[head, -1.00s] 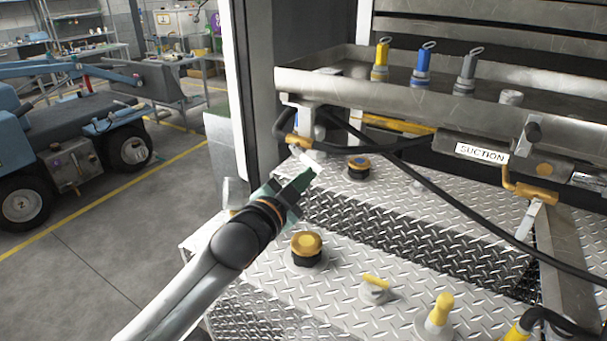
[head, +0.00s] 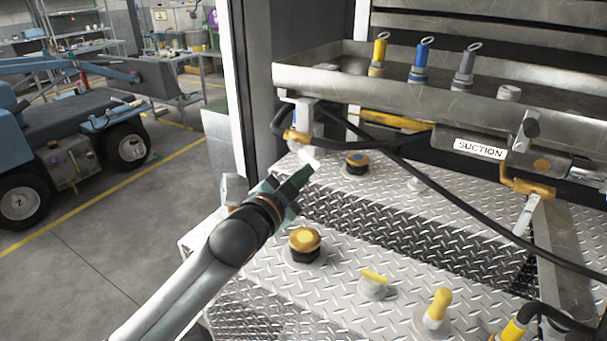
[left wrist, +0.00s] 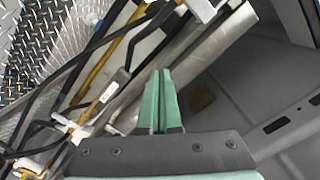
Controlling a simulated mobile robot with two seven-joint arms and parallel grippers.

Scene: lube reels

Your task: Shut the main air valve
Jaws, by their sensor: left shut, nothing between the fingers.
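My left gripper (head: 297,182) has green fingers, shut and empty, over the left part of the tread-plate deck. Just beyond its tips is a brass-coloured valve (head: 294,136) under the left end of the metal tray, with a short pale lever (head: 309,160) slanting down to the right. The tips look close to this lever; I cannot tell whether they touch. A second brass valve (head: 528,188) with a pale lever (head: 527,214) hangs at the right. No readable label tells which is the main air valve. The left wrist view shows the shut fingers (left wrist: 162,100).
Yellow-and-black caps (head: 304,241) and yellow-topped fittings (head: 437,307) stand up from the deck. A black hose (head: 440,188) crosses above it. The metal tray (head: 330,80) and a SUCTION label (head: 479,149) are behind. A white upright post (head: 237,80) stands left of the tray.

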